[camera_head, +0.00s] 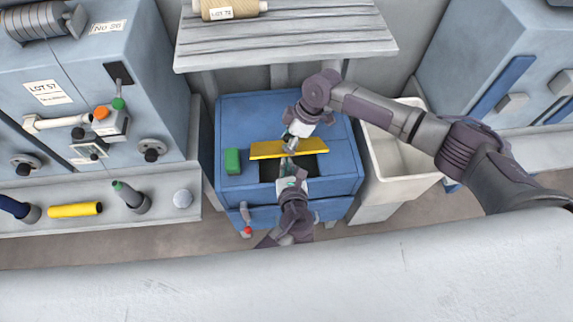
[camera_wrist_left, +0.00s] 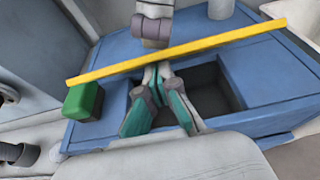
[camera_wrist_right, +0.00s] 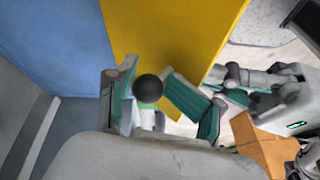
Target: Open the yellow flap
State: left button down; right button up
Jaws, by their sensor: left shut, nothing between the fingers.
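The yellow flap (camera_head: 288,148) is raised over a dark opening (camera_head: 270,168) in the top of the blue cabinet (camera_head: 237,117). The flap shows nearly edge-on in the left wrist view (camera_wrist_left: 215,42). My right gripper (camera_head: 294,143) is behind the flap; in the right wrist view its fingers (camera_wrist_right: 148,75) close around a dark round knob (camera_wrist_right: 148,88) in front of the flap's yellow face (camera_wrist_right: 180,35). My left gripper (camera_head: 291,165) is at the opening in front of the flap, shut and empty. Its fingertips are near the flap's edge in the left wrist view (camera_wrist_left: 157,72).
A green block (camera_head: 232,161) sits on the cabinet top left of the opening. A white bin (camera_head: 405,165) stands to the right, under my right arm. A grey shelf (camera_head: 285,40) with a thread spool (camera_head: 225,8) overhangs the back. Blue-grey machines flank both sides.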

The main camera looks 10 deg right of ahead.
jog(key=shift+d+f, duration=0.2)
jog(key=shift+r, duration=0.1)
